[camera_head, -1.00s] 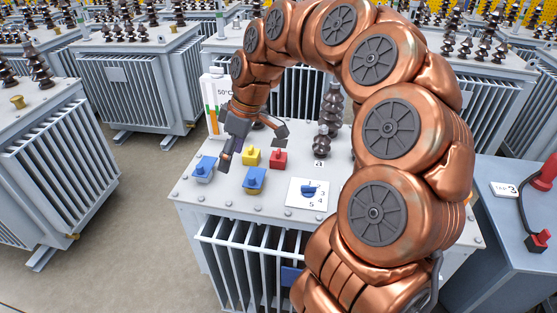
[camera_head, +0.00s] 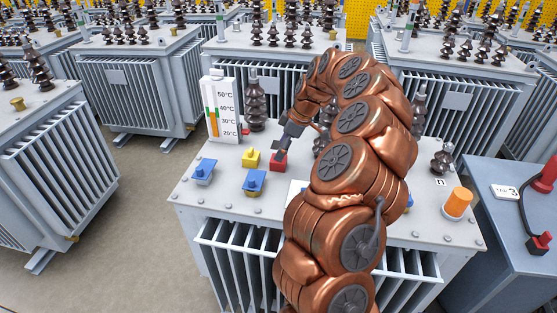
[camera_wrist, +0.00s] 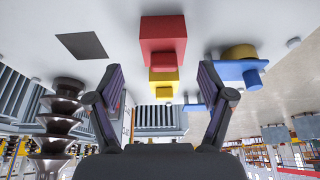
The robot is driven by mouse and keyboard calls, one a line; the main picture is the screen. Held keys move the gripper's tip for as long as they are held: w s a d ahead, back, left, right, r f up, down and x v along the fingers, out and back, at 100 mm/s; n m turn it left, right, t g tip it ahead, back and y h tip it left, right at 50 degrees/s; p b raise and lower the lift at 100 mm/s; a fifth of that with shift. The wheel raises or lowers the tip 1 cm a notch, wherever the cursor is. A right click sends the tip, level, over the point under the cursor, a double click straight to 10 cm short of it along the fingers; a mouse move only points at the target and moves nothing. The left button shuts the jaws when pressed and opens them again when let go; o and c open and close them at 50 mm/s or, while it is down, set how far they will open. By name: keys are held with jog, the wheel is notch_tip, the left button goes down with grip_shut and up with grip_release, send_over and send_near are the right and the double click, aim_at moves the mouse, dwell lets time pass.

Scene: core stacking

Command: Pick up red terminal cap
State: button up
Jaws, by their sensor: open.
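The red terminal cap (camera_head: 279,161) sits on the grey transformer top, right of the yellow cap (camera_head: 251,157). My gripper (camera_head: 284,143) is close to it, partly overlapping its upper side in the head view. In the wrist view, which appears upside down, the red cap (camera_wrist: 163,42) lies ahead between the lines of the two spread fingers. My gripper (camera_wrist: 158,76) is open and empty there. I cannot tell whether a finger touches the cap.
Two blue caps stand near, one in front (camera_head: 254,182) and one to the left (camera_head: 203,172). A temperature gauge (camera_head: 221,110) and a dark ribbed insulator (camera_head: 255,105) stand behind. An orange cylinder (camera_head: 458,202) is at the right. My arm hides much of the top's middle.

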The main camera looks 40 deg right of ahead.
aim_at(275, 166)
jog(key=shift+p+x, duration=1.05)
jog(key=shift+x, duration=1.6)
jog(key=shift+s+a, duration=0.15)
jog(key=shift+c, duration=0.2)
jog(key=c, duration=1.1)
jog(key=shift+r, duration=0.2)
